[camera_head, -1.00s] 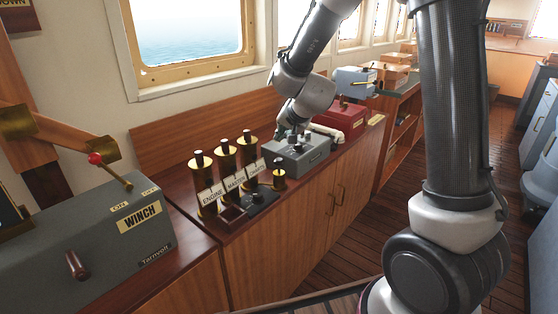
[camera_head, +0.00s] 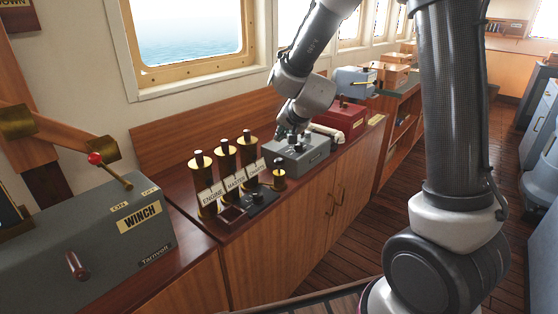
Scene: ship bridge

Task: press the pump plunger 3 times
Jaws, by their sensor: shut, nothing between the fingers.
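My gripper (camera_head: 286,134) is shut and empty, pointing down over the grey box (camera_head: 312,156) on the wooden counter. Its tips are small and partly merge with the dark and light fittings on the box top, so I cannot tell whether they touch anything. No part is readably labelled as the pump, and I cannot tell which fitting is the plunger.
Several labelled brass cylinders, one reading ENGINE (camera_head: 203,180), stand to the left. A black knob block (camera_head: 260,197) lies before them. A grey WINCH box (camera_head: 110,240) is at the lower left. A red box (camera_head: 345,117) stands behind the grey box.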

